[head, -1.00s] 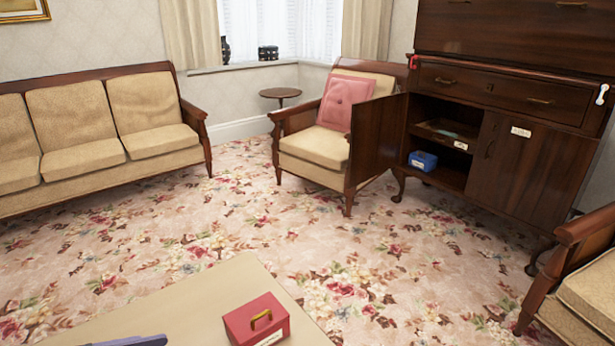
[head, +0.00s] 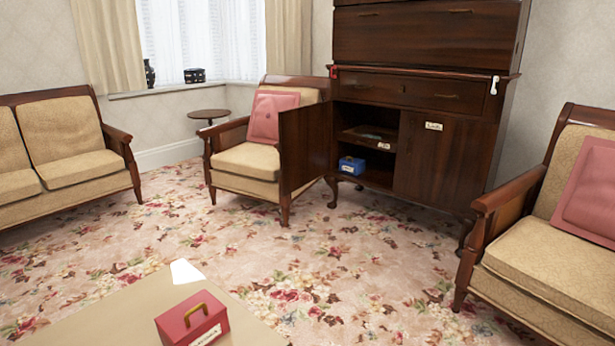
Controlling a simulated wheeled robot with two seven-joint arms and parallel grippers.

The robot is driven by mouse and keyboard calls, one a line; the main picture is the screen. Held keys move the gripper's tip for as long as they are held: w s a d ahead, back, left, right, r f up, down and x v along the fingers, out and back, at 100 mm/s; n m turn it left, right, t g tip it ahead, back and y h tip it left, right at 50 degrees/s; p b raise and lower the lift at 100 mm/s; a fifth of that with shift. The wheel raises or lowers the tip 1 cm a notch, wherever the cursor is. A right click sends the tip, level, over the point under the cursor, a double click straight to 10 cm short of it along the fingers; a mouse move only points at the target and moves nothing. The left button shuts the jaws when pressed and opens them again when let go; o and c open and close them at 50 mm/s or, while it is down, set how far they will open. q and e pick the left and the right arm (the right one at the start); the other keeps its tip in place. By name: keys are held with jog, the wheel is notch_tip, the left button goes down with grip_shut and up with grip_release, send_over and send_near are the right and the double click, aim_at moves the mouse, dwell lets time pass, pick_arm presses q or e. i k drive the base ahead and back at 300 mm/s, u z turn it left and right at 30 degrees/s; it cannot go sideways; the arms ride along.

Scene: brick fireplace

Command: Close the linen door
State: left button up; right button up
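A dark wooden cabinet (head: 430,60) stands against the back wall, right of centre. Its left door (head: 304,148) is swung wide open toward the armchair, and the shelves behind it are exposed. Its right door (head: 446,165) is shut and carries a small white label (head: 433,126), whose writing is too small to read. A blue box (head: 352,165) sits on the lower shelf, and small flat items lie on the shelf above. Neither of my grippers is in view.
An armchair (head: 245,162) with a pink cushion stands close beside the open door. Another armchair (head: 545,270) is at the right. A low table (head: 120,315) with a red box (head: 192,320) is at the near left. Flowered carpet (head: 350,260) lies clear before the cabinet.

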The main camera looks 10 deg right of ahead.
aim_at(305, 136)
jog(key=z, duration=1.55)
jog(key=i, duration=2.1)
jog(key=u, duration=1.85)
jog(key=i, duration=2.45)
jog(key=u, duration=1.55)
jog(key=i, duration=2.5)
jog(key=z, duration=0.4)
